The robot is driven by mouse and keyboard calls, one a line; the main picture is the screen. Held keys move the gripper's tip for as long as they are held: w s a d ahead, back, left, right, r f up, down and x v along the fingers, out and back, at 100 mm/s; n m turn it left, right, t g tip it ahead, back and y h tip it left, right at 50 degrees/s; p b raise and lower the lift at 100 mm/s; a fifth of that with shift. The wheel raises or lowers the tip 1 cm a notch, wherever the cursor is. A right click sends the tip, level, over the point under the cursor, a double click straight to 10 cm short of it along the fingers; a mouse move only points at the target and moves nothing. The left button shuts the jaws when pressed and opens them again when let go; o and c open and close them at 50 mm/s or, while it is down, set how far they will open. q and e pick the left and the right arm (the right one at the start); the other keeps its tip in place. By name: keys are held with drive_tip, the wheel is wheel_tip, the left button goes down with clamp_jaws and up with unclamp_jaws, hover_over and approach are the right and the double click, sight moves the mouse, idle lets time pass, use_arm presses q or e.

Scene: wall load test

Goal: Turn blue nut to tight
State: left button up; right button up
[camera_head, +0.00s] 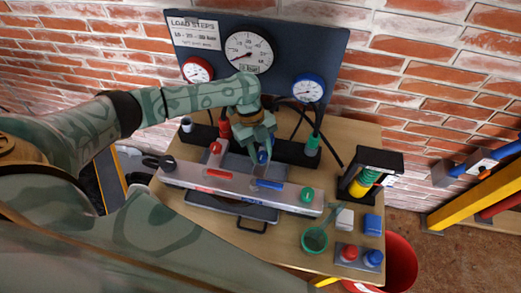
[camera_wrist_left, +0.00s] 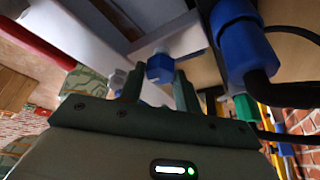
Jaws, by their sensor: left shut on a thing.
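The blue nut (camera_wrist_left: 160,68) shows between the two fingers of my left gripper (camera_wrist_left: 158,90) in the left wrist view. The left gripper is shut on it. In the head view the left gripper (camera_head: 262,148) reaches down to the blue nut (camera_head: 263,157) behind the middle of the long grey bar (camera_head: 235,182). The fingers partly hide the nut there. My right gripper is not in view.
A dark panel with a large white dial (camera_head: 249,52), a red-rimmed dial (camera_head: 198,70) and a blue-rimmed dial (camera_head: 308,88) stands behind. A red bucket (camera_head: 398,262) is beyond the edge.

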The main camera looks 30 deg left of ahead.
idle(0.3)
use_arm(q)
drive_tip(key=o, duration=1)
drive_tip(key=p+v, duration=0.3)
drive_tip(key=v, duration=1.3)
drive_tip(key=shift+r, duration=0.2)
